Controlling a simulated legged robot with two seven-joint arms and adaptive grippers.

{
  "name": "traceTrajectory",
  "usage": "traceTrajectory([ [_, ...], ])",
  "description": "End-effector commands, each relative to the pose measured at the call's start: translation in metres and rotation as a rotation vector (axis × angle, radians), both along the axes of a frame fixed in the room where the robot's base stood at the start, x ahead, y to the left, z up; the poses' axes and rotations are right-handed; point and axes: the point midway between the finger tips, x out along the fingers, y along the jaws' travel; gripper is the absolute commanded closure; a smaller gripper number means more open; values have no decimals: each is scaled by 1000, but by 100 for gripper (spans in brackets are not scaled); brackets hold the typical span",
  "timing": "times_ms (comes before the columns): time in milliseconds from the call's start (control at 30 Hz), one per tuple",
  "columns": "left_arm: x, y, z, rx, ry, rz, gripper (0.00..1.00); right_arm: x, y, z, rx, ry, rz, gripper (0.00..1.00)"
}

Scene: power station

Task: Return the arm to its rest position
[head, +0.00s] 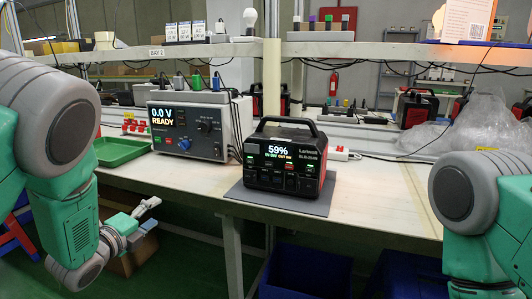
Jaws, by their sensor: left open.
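My left arm (70,200) comes in from the left, green and grey, with its elbow raised and its forearm hanging down. My left gripper (149,211) is open and empty, low beside the front edge of the workbench (370,195) and apart from it. My right arm (470,200) shows at the right edge with its upper links only. The right gripper is out of view.
A black and red power station (285,165) reading 59% stands on a grey mat (275,196). A grey test unit (187,125) reads "0.0 V READY". A green tray (115,150) lies left of it. Blue bins (305,272) stand under the bench.

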Motion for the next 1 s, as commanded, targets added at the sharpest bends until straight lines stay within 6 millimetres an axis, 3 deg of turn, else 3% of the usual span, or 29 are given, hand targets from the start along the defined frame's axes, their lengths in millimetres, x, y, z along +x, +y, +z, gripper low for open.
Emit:
traceTrajectory([
  [267, -52, 14, -87, -282, 308, 189, 51, -1, 0, 0, 0, 1, 0, 60],
  [367, -88, 19, -129, -428, 464, 310, 51, -1, 0, 0, 0, 1, 0, 60],
  [500, -166, 21, -195, -682, 726, 570, 51, -1, 0, 0, 0, 1, 0, 60],
  [633, -250, 17, -241, -894, 936, 860, 51, -1, 0, 0, 0, 1, 0, 60],
  [800, -344, 8, -268, -1073, 1105, 1211, 51, -1, 0, 0, 0, 1, 0, 60],
  [1000, -435, -5, -274, -1190, 1203, 1586, 51, -1, 0, 0, 0, 1, 0, 60],
])
